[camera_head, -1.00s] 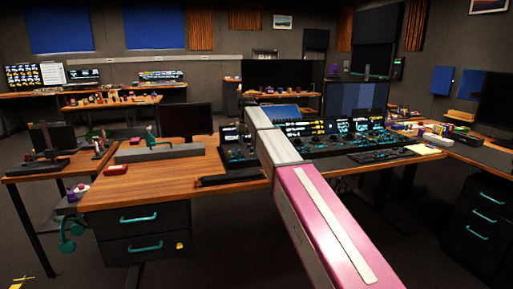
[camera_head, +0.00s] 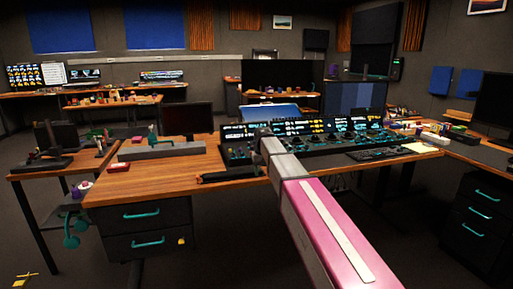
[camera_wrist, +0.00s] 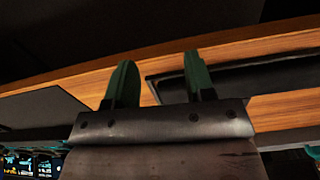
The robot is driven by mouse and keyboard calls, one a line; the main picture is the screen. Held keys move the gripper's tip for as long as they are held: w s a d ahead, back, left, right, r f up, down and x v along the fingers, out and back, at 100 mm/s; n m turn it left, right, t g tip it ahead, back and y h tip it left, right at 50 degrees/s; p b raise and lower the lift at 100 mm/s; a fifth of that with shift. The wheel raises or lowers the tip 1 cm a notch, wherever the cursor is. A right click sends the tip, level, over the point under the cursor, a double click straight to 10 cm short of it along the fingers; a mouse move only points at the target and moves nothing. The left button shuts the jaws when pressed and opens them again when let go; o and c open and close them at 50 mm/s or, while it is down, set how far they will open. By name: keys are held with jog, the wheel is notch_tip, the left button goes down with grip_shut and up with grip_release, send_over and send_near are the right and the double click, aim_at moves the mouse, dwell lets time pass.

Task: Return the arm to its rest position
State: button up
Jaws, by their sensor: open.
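My arm (camera_head: 322,225), with pink and grey links, reaches over the wooden desk (camera_head: 130,190) in the head view. Its far end is in front of the trackball panel (camera_head: 345,142), a dark console with lit displays and several controls. Behind the fingers are a strip of wood and a dark flat object. Lit screens show at the lower left of that view.
A long dark bar (camera_head: 232,174) lies on the desk's front part, left of my arm. A grey bar-shaped device (camera_head: 160,150) and a red item (camera_head: 118,167) are at the desk's left. A monitor (camera_head: 187,119) stands behind. Open floor lies in front.

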jog(key=s+d+f+m, duration=0.1)
jog(key=s+d+f, duration=0.7)
jog(key=s+f, duration=0.3)
jog(key=s+d+f+m, duration=0.1)
jog(key=s+d+f, duration=0.7)
jog(key=s, duration=0.9)
notch_tip(320, 180, down, 4)
jog(key=shift+r, duration=0.1)
jog(key=shift+d, duration=0.1)
